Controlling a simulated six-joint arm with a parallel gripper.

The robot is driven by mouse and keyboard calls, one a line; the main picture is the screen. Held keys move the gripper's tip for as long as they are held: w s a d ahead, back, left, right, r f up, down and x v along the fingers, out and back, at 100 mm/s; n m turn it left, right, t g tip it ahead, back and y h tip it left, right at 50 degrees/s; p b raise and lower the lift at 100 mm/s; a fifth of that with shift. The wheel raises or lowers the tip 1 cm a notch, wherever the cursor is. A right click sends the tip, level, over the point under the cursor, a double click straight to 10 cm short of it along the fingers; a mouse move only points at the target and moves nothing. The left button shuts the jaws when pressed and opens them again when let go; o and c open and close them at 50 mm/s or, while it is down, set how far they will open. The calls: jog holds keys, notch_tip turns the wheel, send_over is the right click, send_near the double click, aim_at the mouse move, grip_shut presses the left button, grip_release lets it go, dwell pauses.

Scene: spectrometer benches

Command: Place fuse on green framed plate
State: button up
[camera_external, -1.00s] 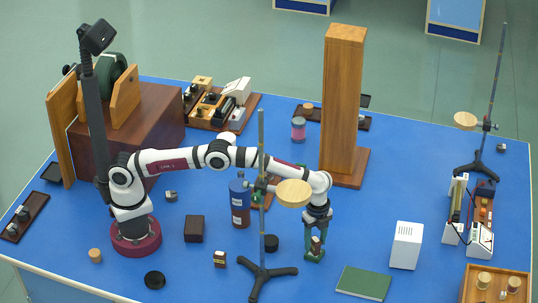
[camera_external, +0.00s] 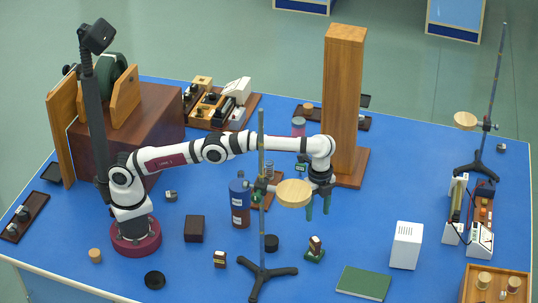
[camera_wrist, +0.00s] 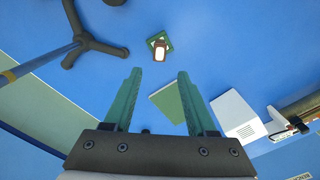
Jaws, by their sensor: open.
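The fuse, a small brown block with a pale face (camera_external: 315,243), stands upright on the small green framed plate (camera_external: 314,257) on the blue table. In the wrist view the fuse (camera_wrist: 159,52) also shows on the green framed plate (camera_wrist: 167,41), beyond my fingertips. My gripper (camera_external: 317,208) is open and empty, above and apart from the fuse. Its two green fingers (camera_wrist: 158,75) point down with nothing between them.
A retort stand with a black tripod base (camera_external: 266,275) and round wooden disc (camera_external: 293,193) stands left of the plate. A green book (camera_external: 364,282) and white box (camera_external: 406,245) lie to the right. A tall wooden column (camera_external: 342,100) rises behind my gripper.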

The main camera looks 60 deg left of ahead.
jog(key=s+a+r+n, duration=0.3)
jog(key=s+a+r, duration=0.25)
jog(key=a, duration=0.55)
jog(key=s+a+r+n, duration=0.4)
jog(key=a+r, duration=0.3)
jog(key=a, duration=0.5)
jog(key=s+a+f+n, duration=0.1)
jog(key=s+a, duration=0.3)
jog(key=s, duration=0.4)
jog(key=s+a+f+n+y, duration=0.1)
jog(key=s+a+f, duration=0.3)
jog(key=s, duration=0.4)
jog(key=s+a+f+n, duration=0.2)
jog(key=s+a+n, duration=0.1)
jog(key=s, duration=0.5)
jog(key=shift+a+f+y, duration=0.2)
jog(key=shift+a+y, duration=0.2)
jog(key=shift+a, duration=0.4)
